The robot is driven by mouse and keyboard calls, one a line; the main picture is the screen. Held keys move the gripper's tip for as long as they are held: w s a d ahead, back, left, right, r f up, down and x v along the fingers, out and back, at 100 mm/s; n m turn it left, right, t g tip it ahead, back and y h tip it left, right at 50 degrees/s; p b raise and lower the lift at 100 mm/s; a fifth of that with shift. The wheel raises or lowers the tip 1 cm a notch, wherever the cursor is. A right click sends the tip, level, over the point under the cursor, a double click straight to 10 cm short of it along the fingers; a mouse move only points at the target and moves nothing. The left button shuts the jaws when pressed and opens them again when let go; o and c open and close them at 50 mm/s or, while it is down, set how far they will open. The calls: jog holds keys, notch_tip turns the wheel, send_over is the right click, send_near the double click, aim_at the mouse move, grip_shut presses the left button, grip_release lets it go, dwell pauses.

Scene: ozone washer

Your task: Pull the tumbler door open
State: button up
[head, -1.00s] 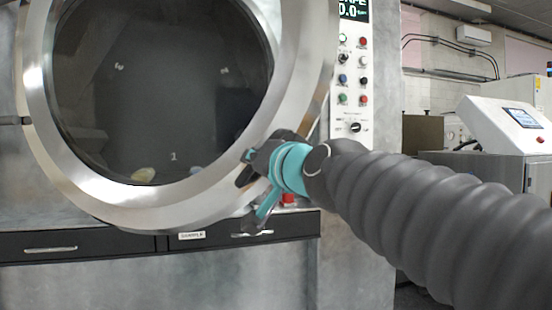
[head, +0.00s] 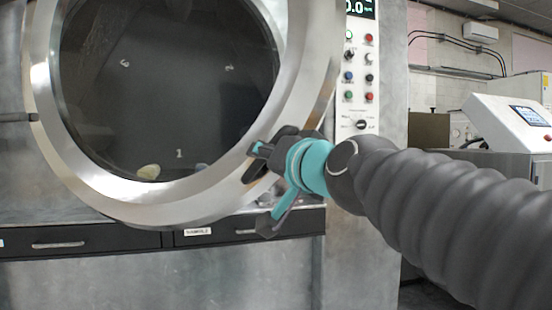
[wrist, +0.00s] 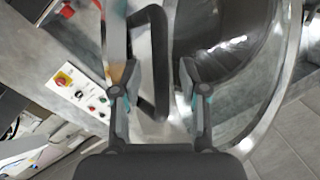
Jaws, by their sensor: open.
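The tumbler door (head: 75,160) is a large round door with a wide bright metal ring and dark glass. In the head view, my gripper (head: 260,189) is in front of the ring's lower right part. In the wrist view, a black loop-shaped handle (wrist: 158,65) runs between the two spread fingers of my gripper (wrist: 156,88). The fingers are open, and I see no clear grip on the handle. The door's curved glass and ring (wrist: 262,120) show on the right of the wrist view. I cannot tell whether the door stands ajar.
A control panel (head: 360,85) with coloured buttons is right of the door. Black drawers (head: 85,240) run below it. A white console with a screen (head: 510,118) stands at the far right. Bare floor (wrist: 285,150) shows at the wrist view's lower right.

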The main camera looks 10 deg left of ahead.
jog(key=v, duration=0.9)
jog(key=shift+s, duration=0.15)
jog(key=shift+d, duration=0.1)
